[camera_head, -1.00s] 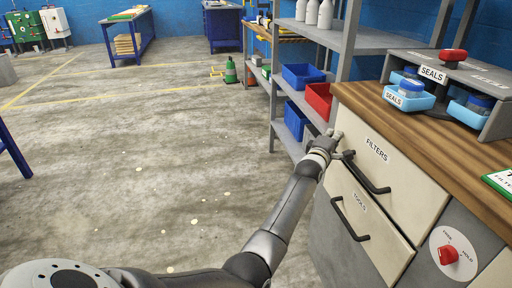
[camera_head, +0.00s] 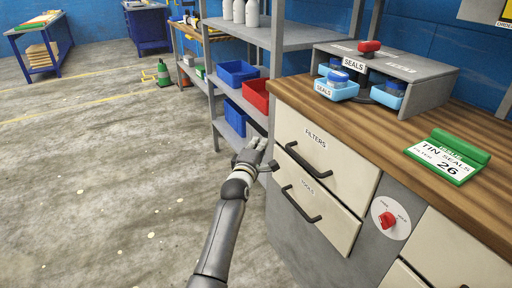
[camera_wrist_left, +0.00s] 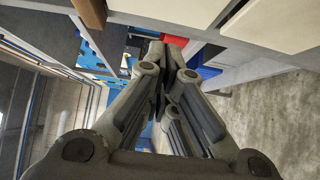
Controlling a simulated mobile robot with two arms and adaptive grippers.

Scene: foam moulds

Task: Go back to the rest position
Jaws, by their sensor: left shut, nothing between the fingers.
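My left gripper (camera_head: 256,153) is at the end of my arm, beside the left edge of the cabinet, near the FILTERS drawer (camera_head: 325,158) and the TOOLS drawer (camera_head: 315,205). In the left wrist view the fingers of my left gripper (camera_wrist_left: 166,62) are closed together with nothing between them. Both drawers look shut, and their dark handles are free of the gripper. My right gripper is not in view.
The wooden worktop (camera_head: 400,130) carries a grey seals rack (camera_head: 420,70) and a green TIN SEALS sign (camera_head: 447,157). A shelf unit with blue (camera_head: 237,73) and red (camera_head: 256,96) bins stands behind the gripper. The concrete floor (camera_head: 100,190) at left is clear.

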